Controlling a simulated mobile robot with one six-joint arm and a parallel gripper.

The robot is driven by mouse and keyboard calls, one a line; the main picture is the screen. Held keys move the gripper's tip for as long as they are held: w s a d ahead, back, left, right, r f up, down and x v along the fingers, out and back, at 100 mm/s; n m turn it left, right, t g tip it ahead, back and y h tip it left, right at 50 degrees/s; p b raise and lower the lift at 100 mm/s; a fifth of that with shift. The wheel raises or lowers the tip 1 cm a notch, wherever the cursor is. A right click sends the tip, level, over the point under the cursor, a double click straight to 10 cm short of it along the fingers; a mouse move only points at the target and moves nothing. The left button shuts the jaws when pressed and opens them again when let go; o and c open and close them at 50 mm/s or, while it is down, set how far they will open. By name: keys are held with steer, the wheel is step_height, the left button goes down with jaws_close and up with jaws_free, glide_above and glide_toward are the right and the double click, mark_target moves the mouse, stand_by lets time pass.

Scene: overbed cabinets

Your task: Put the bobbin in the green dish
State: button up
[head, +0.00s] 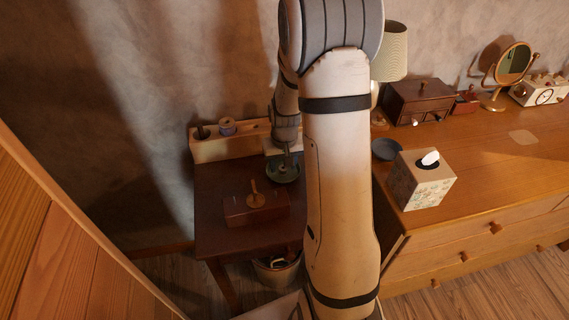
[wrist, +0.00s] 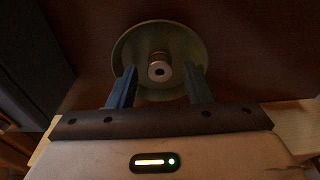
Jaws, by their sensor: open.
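The green dish (head: 284,175) sits on the small dark side table, near its back right. It also shows in the wrist view (wrist: 128,48). The bobbin (wrist: 159,71) is seen end-on in the wrist view, upright within the dish's outline and showing a dark centre hole. It appears to stand inside the dish. My gripper (wrist: 159,78) is open over the dish, with one blue finger on each side of the bobbin and a gap to each. In the head view my gripper (head: 284,153) is just above the dish, and the bobbin cannot be made out there.
A wooden rack (head: 240,142) at the table's back holds a purplish spool (head: 227,127). A reddish-brown box (head: 245,212) with a wooden knob stands in front of the dish. On the dresser at right are a dark round plate (head: 385,149), a tissue box (head: 420,181) and a lamp (head: 391,52).

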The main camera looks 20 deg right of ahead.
step_height(320, 180, up, 12)
steer(key=s+f, duration=0.1)
steer(key=s+a+r+n, duration=0.1)
steer(key=s+a+r, duration=0.3)
steer(key=s, duration=0.5)
steer(key=s+a+r+n+t, duration=0.1)
steer(key=s+a+r, duration=0.3)
steer(key=s, duration=0.6)
steer(key=shift+a+r+p, duration=0.15)
steer(key=shift+a+p, duration=0.25)
steer(key=shift+a, duration=0.65)
steer(key=p+v, duration=0.2)
steer(key=w+p+v, duration=0.1)
steer(key=p+v, duration=0.1)
steer(key=shift+s+d+r, duration=0.1)
steer(key=shift+s+r, duration=0.05)
steer(key=shift+r, duration=0.25)
steer(key=shift+c, duration=0.4)
